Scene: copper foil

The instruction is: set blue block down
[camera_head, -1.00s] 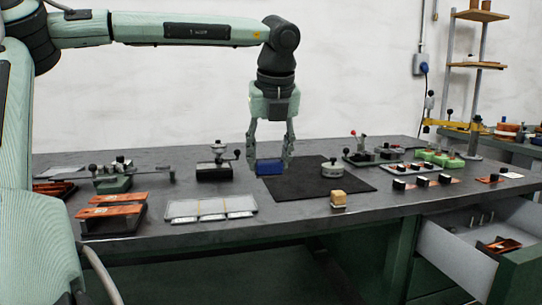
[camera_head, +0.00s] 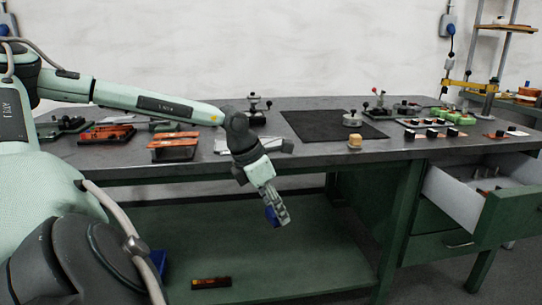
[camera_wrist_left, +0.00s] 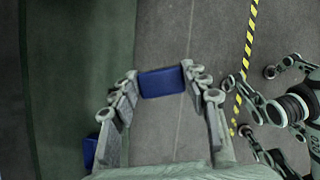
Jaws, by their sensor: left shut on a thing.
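The blue block (camera_head: 271,215) is held between the fingers of my left gripper (camera_head: 276,212), in front of the bench and below the level of its top. In the left wrist view the block (camera_wrist_left: 161,82) sits across the gap between the two fingertips, with the grey floor behind it. My left gripper is shut on it and points downward at a tilt. My right gripper (camera_wrist_left: 238,107) shows at the right of the left wrist view, its fingers apart and empty; it is not in the head view.
The green lower shelf (camera_head: 320,245) is mostly bare, with a small dark and orange item (camera_head: 211,283) and a blue object (camera_head: 157,262). The bench top (camera_head: 310,155) carries a black mat (camera_head: 320,125) and a yellowish block (camera_head: 355,142). An open drawer (camera_head: 455,190) juts out at right.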

